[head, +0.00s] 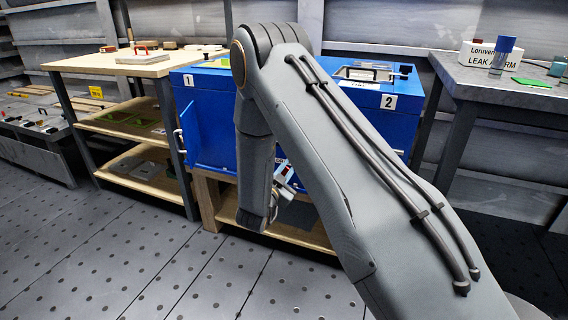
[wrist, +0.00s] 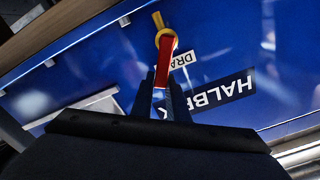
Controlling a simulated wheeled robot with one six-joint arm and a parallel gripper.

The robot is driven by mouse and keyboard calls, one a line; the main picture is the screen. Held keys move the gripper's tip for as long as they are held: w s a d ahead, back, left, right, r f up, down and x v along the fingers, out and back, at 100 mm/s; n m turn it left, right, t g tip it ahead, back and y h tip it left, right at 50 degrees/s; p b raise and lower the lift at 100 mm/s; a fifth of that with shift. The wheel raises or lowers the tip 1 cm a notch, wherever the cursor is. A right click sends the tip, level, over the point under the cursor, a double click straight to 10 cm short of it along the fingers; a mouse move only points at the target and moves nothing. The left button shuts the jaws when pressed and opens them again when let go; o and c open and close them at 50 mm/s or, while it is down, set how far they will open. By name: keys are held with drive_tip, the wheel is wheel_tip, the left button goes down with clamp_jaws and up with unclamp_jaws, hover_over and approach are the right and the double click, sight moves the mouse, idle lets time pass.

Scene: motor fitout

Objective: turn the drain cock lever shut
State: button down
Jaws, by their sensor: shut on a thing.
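The drain cock shows in the wrist view as a yellow brass body (wrist: 166,38) with a red lever (wrist: 163,62) on the face of the blue cabinet (wrist: 215,50). The lever runs from the brass body down between my fingers. My gripper (wrist: 162,84) is shut on the red lever near its lower end. A white label beside it reads "DRA", the rest being hidden.
A black label (wrist: 222,92) with white letters is on the cabinet near my fingers. In the head view the cabinet's open blue door (head: 203,135) is left of my arm. A wooden workbench (head: 110,66) stands left and a grey table (head: 480,82) right. The floor at front left is clear.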

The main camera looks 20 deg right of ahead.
drive_tip(key=shift+s+d+f+m+p, duration=0.35)
drive_tip(key=shift+f+m+p, duration=0.35)
drive_tip(key=shift+m, duration=1.25)
drive_tip(key=shift+s+d+f+m+p, duration=0.2)
drive_tip(key=shift+d+f+m+p, duration=0.2)
drive_tip(key=shift+f+m, duration=1.15)
drive_tip(key=shift+s+d+f+m+p, duration=0.3)
drive_tip(key=shift+d+f+m+p, duration=0.15)
drive_tip(key=shift+m, duration=1.95)
drive_tip(key=shift+a, duration=0.1)
drive_tip(key=c, duration=1.7)
unclamp_jaws()
drive_tip(key=shift+r, duration=0.1)
drive_tip(key=shift+p+v, duration=0.9)
drive_tip(key=shift+v, duration=3)
